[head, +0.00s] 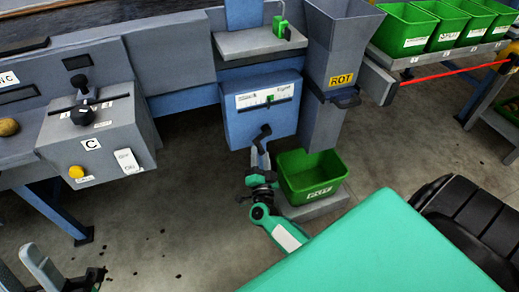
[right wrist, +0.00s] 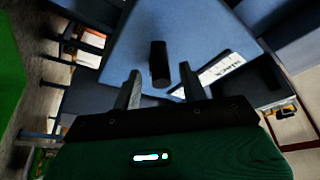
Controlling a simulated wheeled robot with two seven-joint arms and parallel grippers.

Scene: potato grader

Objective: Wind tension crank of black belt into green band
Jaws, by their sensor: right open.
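The blue tension box (head: 258,122) hangs below a grey shelf. Its white gauge strip (head: 252,101) has a small green band (head: 271,98); the pointer is too small to read. The black crank handle (head: 264,131) sticks out from the box's lower front. My right gripper (head: 261,157) is open just below and in front of the crank. In the right wrist view the black crank knob (right wrist: 159,64) shows between and beyond the two spread fingers, not gripped. My left gripper (head: 27,270) is at the bottom left corner, fingers apart and empty, partly cut off.
The grey ROT chute (head: 335,60) drops beside the box. A grey control box (head: 97,130) with a lever and yellow button stands left.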

